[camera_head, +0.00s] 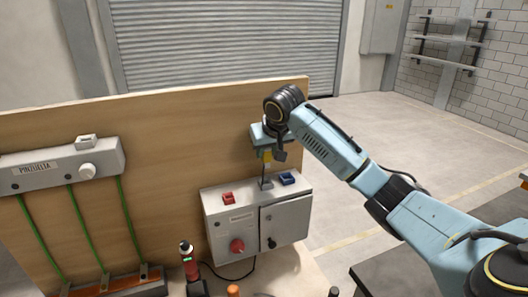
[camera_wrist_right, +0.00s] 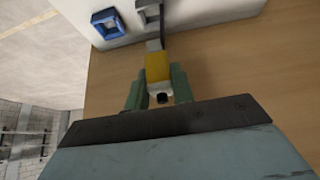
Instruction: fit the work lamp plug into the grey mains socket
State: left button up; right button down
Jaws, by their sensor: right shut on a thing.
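My right gripper (camera_head: 264,148) is above the top of the light grey control box (camera_head: 235,220), pointing down. The grey mains socket (camera_wrist_right: 148,10) shows at the plug's far end in the wrist view, between the blue and red sockets in the head view. My left gripper is not in view.
A blue socket (camera_head: 288,179) and a red socket (camera_head: 228,198) flank the grey one. A plywood board (camera_head: 180,140) stands close behind. A grey panel (camera_head: 50,172) with green cables is at left. A red and black device (camera_head: 190,265) stands in front of the box.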

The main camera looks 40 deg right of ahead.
aim_at(267, 160)
jog(key=shift+f, duration=2.25)
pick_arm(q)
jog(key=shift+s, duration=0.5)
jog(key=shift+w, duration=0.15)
pick_arm(e)
jog(key=shift+a+f, duration=0.1)
jog(key=shift+f, duration=1.25)
jog(key=c, duration=0.6)
grip_release()
jog(key=shift+c, duration=0.2)
